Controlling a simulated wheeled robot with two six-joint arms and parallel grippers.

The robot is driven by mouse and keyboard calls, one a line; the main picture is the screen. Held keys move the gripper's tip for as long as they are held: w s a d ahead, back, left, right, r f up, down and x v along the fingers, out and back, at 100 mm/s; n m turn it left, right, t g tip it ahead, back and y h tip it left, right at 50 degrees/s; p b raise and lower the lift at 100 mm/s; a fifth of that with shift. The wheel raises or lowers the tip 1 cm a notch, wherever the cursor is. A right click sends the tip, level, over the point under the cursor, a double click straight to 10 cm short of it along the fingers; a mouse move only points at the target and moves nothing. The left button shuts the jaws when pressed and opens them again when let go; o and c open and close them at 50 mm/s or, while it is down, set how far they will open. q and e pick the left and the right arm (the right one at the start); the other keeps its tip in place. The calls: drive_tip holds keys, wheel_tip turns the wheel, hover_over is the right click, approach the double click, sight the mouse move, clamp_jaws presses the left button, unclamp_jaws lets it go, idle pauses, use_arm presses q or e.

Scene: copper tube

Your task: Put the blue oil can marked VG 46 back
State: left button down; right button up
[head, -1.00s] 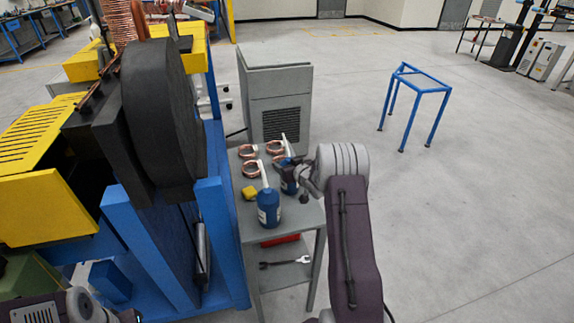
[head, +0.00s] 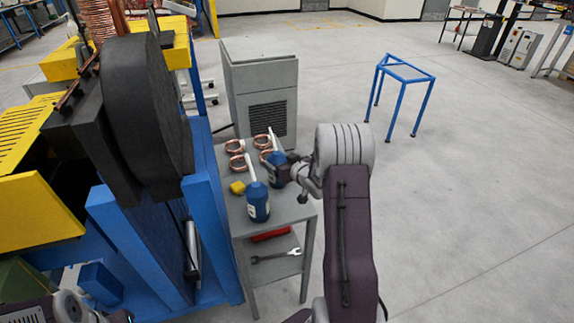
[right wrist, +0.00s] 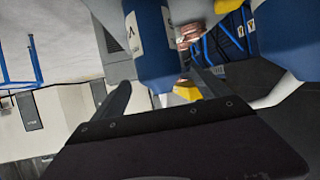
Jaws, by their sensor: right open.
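Two blue oil cans with white spouts stand upright on a grey cart (head: 290,212). The front can (head: 258,204) has a white label. The rear can (head: 276,174) is partly covered by my right gripper (head: 287,168). In the right wrist view, my right gripper (right wrist: 163,92) is open, with a blue can (right wrist: 150,45) beyond and between its fingers. That can's label shows a letter like V; the full marking is not readable. A second blue can (right wrist: 284,35) shows at the right there. My left gripper is not seen; only part of that arm shows at lower left.
Several copper coils (head: 236,163) and a yellow object (head: 237,187) share the cart top. A wrench (head: 275,256) and a red item (head: 270,234) lie on the shelf below. A grey cabinet (head: 260,85) stands behind; a blue machine is left. Floor at right is open around a blue stand (head: 409,74).

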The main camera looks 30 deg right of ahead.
drive_tip(key=v, duration=0.5)
drive_tip(key=shift+s+r, duration=0.1)
drive_tip(key=shift+s, duration=0.1)
